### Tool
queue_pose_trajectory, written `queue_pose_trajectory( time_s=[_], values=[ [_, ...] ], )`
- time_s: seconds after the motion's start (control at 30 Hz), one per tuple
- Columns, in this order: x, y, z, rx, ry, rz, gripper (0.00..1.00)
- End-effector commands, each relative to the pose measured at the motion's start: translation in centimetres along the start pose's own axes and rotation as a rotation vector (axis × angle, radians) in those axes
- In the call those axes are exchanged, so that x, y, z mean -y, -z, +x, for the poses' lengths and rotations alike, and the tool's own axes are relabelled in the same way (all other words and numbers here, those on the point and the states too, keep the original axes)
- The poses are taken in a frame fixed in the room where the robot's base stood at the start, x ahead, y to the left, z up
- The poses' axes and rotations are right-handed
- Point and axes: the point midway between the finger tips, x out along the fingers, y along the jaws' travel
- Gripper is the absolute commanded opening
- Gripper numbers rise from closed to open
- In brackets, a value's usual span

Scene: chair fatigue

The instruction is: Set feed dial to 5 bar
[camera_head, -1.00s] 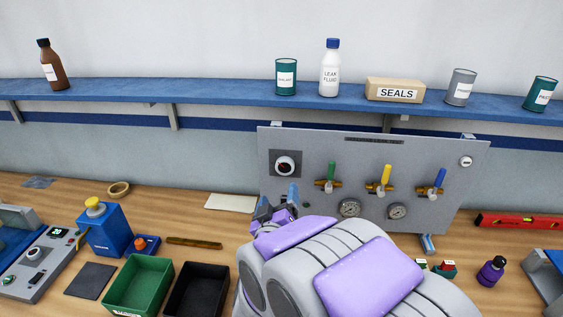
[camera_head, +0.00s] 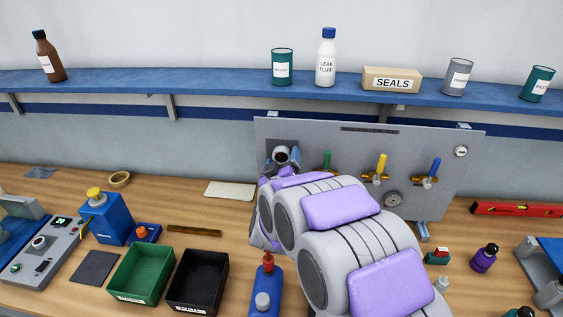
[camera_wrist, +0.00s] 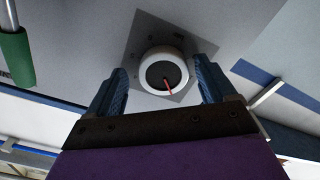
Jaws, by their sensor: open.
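The feed dial (camera_head: 282,155) is a round knob with a white rim and dark face on a dark square plate, at the upper left of the grey panel (camera_head: 350,140). In the wrist view the dial (camera_wrist: 163,72) has a red pointer, and its scale marks are too small to read. My gripper (camera_wrist: 160,88) is open, with one blue finger on each side of the dial's near edge. I cannot tell whether the fingers touch it. In the head view my gripper (camera_head: 281,160) is at the dial, partly hidden by my arm.
The panel also carries a green-handled valve (camera_head: 327,160), a yellow-handled valve (camera_head: 380,168), a blue-handled valve (camera_head: 430,172) and a gauge (camera_head: 393,199). A blue shelf (camera_head: 220,92) with bottles and cans runs above.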

Motion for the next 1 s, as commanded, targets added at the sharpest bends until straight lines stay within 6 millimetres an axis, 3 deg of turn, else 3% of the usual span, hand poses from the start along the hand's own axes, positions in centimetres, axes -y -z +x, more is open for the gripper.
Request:
queue_pose_trajectory(
  time_s=[0.33,0.9,1.0],
  values=[
    [0.31,0.08,0.33,0.001,0.002,-0.003,0.84],
    [0.26,-0.04,0.34,0.002,0.002,-0.003,0.30],
    [0.31,-0.03,0.34,0.003,0.002,-0.002,0.28]
  ],
)
